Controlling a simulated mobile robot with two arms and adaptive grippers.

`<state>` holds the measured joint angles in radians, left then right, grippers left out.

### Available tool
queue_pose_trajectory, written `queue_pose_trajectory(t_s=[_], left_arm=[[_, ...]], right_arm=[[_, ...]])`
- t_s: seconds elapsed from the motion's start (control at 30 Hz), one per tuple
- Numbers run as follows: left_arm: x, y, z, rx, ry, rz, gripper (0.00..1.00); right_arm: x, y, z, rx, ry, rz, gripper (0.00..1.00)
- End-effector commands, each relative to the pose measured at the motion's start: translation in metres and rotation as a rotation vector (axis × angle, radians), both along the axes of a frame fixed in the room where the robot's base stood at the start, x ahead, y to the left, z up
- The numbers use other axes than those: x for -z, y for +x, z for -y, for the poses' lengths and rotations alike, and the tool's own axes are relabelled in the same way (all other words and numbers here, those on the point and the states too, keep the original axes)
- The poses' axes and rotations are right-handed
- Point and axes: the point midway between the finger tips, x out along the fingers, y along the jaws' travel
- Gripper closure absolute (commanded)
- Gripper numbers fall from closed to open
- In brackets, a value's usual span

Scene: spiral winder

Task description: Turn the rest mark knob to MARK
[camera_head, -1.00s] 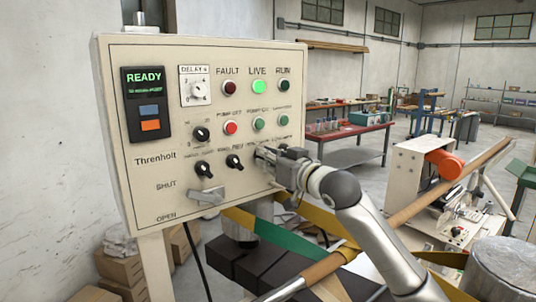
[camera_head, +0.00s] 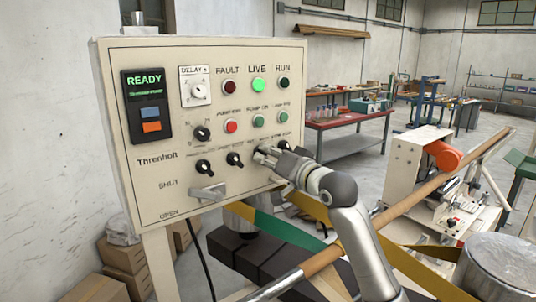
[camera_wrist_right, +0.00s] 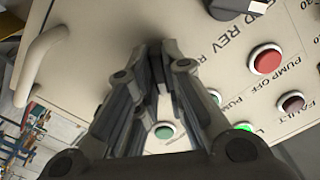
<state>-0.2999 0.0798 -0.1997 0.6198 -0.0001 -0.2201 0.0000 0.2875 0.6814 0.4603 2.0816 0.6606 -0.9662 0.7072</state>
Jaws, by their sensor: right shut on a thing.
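The cream control panel (camera_head: 150,185) stands at the left with its READY display lit. Its lower row holds several black knobs with white pointers: one (camera_head: 204,167) at the left, one (camera_head: 234,159) beside it, and one (camera_head: 284,146) at the far right. My right gripper (camera_head: 262,155) is at the third position in this row, shut on a knob that its fingers mostly cover. The label there is too small to read, and the pointer is hidden. In the right wrist view the fingertips (camera_wrist_right: 158,50) meet at the panel face. My left gripper is not in view.
A lever handle (camera_head: 208,194) sticks out below the knobs. Pump buttons (camera_head: 231,126) and lamps lie above. Boxes (camera_head: 120,268) stand under the panel.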

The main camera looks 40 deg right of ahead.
Motion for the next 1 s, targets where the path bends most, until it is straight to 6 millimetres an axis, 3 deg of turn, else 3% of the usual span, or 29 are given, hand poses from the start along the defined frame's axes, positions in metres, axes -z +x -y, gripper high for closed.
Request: queue_pose_trajectory(t_s=[0.37,0.4,0.53,0.87,1.0], left_arm=[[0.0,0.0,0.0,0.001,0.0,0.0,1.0],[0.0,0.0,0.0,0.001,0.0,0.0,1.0],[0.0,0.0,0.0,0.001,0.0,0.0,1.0],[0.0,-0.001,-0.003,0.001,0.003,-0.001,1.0],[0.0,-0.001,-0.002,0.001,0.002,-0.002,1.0]], right_arm=[[0.001,0.0,0.0,-0.001,0.008,-0.001,1.0],[0.001,0.0,0.0,-0.001,0.008,-0.001,0.85],[0.001,0.0,0.0,-0.001,0.007,-0.001,0.69],[0.0,0.0,0.0,-0.001,0.005,0.0,0.68],[0.001,-0.01,-0.002,-0.002,0.005,-0.002,0.68]])
